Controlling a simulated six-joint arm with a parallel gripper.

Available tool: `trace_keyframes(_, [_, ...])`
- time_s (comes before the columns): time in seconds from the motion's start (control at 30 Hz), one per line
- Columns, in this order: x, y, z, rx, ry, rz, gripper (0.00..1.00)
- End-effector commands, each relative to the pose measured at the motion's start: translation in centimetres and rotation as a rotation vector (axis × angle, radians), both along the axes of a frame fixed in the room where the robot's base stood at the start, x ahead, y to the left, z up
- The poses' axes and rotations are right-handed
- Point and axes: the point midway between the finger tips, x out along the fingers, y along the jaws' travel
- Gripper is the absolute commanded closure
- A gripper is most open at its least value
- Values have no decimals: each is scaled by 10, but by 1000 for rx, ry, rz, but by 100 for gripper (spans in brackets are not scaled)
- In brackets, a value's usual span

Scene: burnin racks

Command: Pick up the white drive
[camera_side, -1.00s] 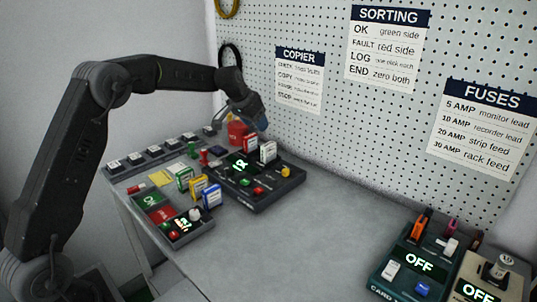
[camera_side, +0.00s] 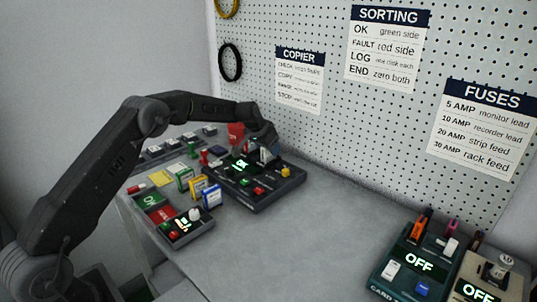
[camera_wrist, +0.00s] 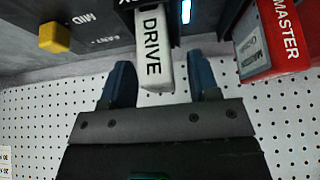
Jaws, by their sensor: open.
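In the side view the drive (camera_side: 265,156) is partly hidden by my gripper (camera_side: 268,143). My gripper (camera_wrist: 165,85) is open, with one blue fingertip on each side of the drive and a visible gap on both sides. The copier unit (camera_side: 252,203) has a lit green display, coloured buttons and a yellow knob.
A red MASTER block (camera_wrist: 268,38) is close to the right finger in the wrist view. A yellow knob (camera_wrist: 54,38) is to the left. Green, yellow and blue drives (camera_side: 211,196) stand left of the copier. The pegboard (camera_side: 310,135) rises behind it.

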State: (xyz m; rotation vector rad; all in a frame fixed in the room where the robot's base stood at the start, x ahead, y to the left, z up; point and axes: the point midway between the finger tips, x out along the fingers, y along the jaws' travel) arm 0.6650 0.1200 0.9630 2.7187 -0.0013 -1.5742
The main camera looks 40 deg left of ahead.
Motion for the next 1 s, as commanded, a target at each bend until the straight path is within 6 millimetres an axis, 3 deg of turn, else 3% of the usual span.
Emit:
trace_keyframes(0.2, [0, 0, 0, 0, -1, 0, 46])
trace_keyframes(0.77, [0, 0, 0, 0, 0, 0, 99])
trace_keyframes(1.0, [0, 0, 1, 1, -2, 0, 100])
